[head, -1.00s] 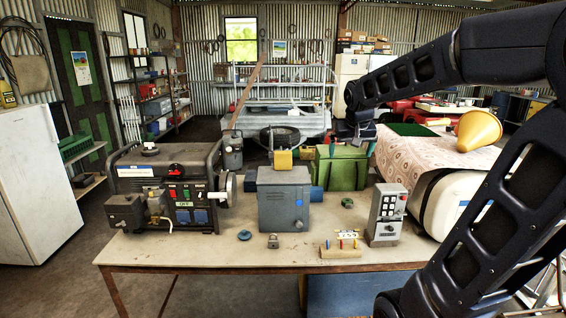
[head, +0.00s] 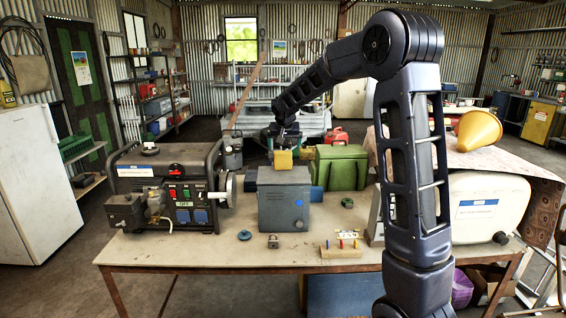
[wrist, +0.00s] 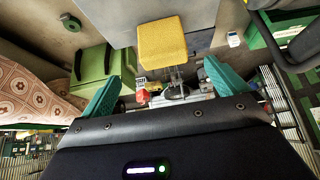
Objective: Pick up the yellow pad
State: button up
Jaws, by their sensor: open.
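The yellow pad (head: 283,160) stands upright on top of the grey metal box (head: 283,205) on the workbench. My gripper (head: 286,138) is just above the pad in the head view, coming from the right and behind. In the wrist view the pad (wrist: 162,42) shows its broad yellow face, centred a little beyond the teal fingertips. My gripper's fingers (wrist: 162,75) are spread wide with nothing between them. I cannot tell the exact gap between the fingers and the pad.
A generator (head: 170,187) stands left of the grey box and a green box (head: 341,167) right of it. A padlock (head: 273,241), a blue knob (head: 244,235) and a wooden block with coloured pegs (head: 339,250) lie in front. A white tank (head: 487,207) is at right.

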aim_at(283, 158)
jog(key=shift+a+x, duration=0.15)
jog(key=shift+x, duration=2.75)
jog(key=shift+a+x, duration=0.1)
jog(key=shift+x, duration=2.75)
jog(key=shift+w, duration=0.1)
jog(key=c, duration=1)
jog(key=shift+r, duration=0.15)
jog(key=shift+c, duration=0.2)
